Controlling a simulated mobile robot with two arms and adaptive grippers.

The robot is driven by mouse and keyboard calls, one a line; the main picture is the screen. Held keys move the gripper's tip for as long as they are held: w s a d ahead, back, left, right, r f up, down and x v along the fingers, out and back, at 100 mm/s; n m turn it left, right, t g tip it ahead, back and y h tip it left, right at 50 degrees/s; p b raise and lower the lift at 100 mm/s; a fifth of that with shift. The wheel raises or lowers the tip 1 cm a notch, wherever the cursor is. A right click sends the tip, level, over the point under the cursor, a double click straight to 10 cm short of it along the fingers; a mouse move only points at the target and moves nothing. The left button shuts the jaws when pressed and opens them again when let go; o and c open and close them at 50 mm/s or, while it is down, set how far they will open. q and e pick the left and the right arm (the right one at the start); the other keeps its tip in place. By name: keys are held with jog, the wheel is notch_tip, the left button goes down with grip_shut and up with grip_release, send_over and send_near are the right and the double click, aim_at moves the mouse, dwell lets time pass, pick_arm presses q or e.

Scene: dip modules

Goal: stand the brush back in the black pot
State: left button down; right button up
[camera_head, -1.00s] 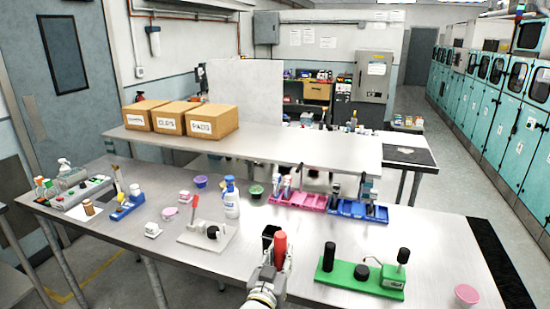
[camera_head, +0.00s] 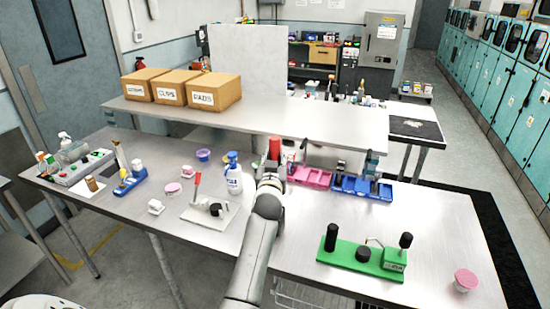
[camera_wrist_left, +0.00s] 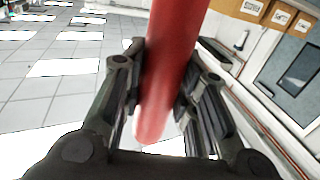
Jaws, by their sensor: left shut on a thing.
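My left gripper (camera_head: 270,178) is over the middle of the table, near its back edge. It is shut on a thick red handle (camera_head: 274,148), which I take to be the brush; no bristles show. In the left wrist view the red handle (camera_wrist_left: 170,70) runs between both fingers (camera_wrist_left: 160,95), its rounded end near the palm. I cannot pick out the black pot with certainty; it may be behind my arm or among the dark items in the blue tray (camera_head: 350,188). My right gripper is not in view.
A pink tray (camera_head: 312,178) lies just right of the gripper, and a white spray bottle (camera_head: 234,178) stands just left. A white board (camera_head: 209,216) with a red lever and a green fixture (camera_head: 345,260) are nearer. Boxes (camera_head: 214,92) stand on the raised shelf behind.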

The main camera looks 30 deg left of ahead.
pick_arm(q)
notch_tip(320, 180, down, 3)
jog(key=shift+f+b, duration=0.15)
jog(key=shift+b, duration=0.95)
notch_tip(320, 180, down, 6)
jog(key=b, duration=0.5)
jog(key=shift+f+b, duration=1.7)
jog(key=shift+b, duration=0.05)
jog(key=c, duration=1.1)
grip_release()
jog(key=shift+o, duration=0.2)
